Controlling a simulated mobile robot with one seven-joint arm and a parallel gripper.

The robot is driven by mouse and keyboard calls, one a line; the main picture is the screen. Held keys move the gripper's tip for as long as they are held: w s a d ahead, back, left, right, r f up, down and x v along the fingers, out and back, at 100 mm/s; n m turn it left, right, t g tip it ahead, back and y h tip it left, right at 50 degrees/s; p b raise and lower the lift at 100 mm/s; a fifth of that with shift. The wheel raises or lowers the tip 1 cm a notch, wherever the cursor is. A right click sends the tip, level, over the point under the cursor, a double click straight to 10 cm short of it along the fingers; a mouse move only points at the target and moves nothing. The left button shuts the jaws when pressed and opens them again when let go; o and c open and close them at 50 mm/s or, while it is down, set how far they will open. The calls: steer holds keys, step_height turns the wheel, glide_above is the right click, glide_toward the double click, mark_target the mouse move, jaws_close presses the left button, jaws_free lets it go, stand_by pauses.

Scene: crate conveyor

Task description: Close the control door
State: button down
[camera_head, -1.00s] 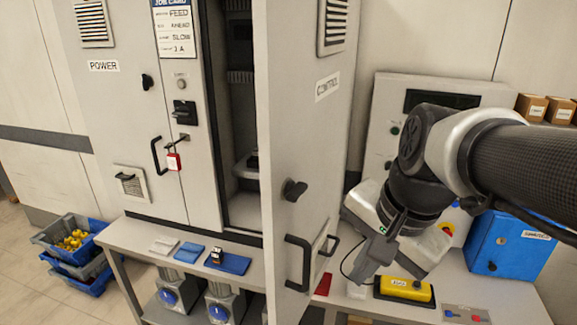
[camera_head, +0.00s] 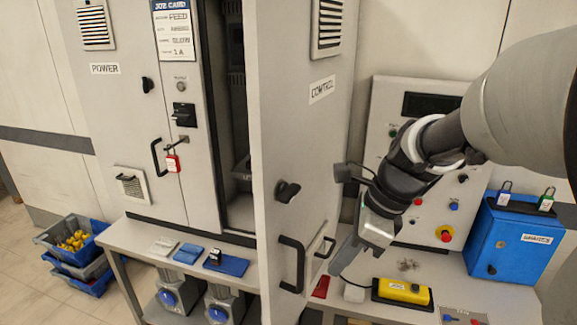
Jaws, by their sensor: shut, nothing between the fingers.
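The control door (camera_head: 300,150) is a tall pale grey panel with a CONTROL label, a black knob (camera_head: 287,192) and a black bar handle (camera_head: 291,263). It stands open, swung out from the cabinet, and a dark gap into the interior (camera_head: 237,110) shows at its left. My gripper (camera_head: 340,266) is shut and empty, pointing down just right of the door's lower part, near the vent. Whether it touches the door cannot be told. The fingertips are small and partly blend with the bench behind.
The closed power door (camera_head: 130,100) is at left, with a red padlock (camera_head: 173,163). A shelf (camera_head: 140,229) holds blue and white items. At right are a control panel (camera_head: 427,130), a yellow box (camera_head: 404,291) and a blue box (camera_head: 512,245) with padlocks.

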steer(key=shift+w+a+f, duration=0.1)
steer(key=shift+w+a, duration=0.1)
steer(key=shift+a, duration=0.5)
steer(key=shift+w+a+f, duration=0.1)
steer(key=shift+w+a, duration=0.15)
steer(key=shift+a, duration=0.4)
steer(key=shift+w+a+f, duration=0.1)
steer(key=shift+w+a, duration=0.1)
steer(key=shift+a, duration=0.5)
steer(key=shift+p, duration=0.3)
